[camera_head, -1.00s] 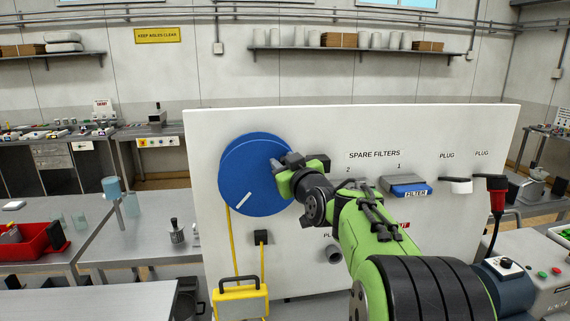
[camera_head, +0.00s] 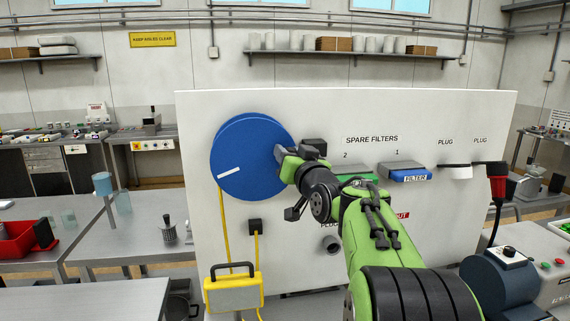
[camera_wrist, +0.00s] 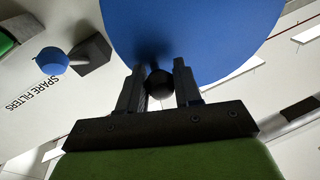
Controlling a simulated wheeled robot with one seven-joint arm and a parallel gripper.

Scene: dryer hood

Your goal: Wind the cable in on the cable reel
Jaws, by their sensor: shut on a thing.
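The cable reel is a large blue disc (camera_head: 245,178) on the upright white panel. It has a white stripe (camera_head: 229,173) at its left side. The yellow cable (camera_head: 222,230) hangs from the reel's lower left towards a yellow case (camera_head: 233,293). My gripper (camera_head: 283,154) is at the reel's right edge in the head view, partly hidden by my wrist. In the wrist view, my gripper (camera_wrist: 160,82) has its two fingers on either side of a round black knob (camera_wrist: 159,84) in front of the blue disc (camera_wrist: 195,30), and it is shut on the knob.
A dark block (camera_head: 315,146) stands out from the panel close to my gripper; it carries a blue knob in the wrist view (camera_wrist: 52,61). Spare filters (camera_head: 410,175) and plugs (camera_head: 455,172) are to the right. A dark cable outlet (camera_head: 255,226) is below the reel.

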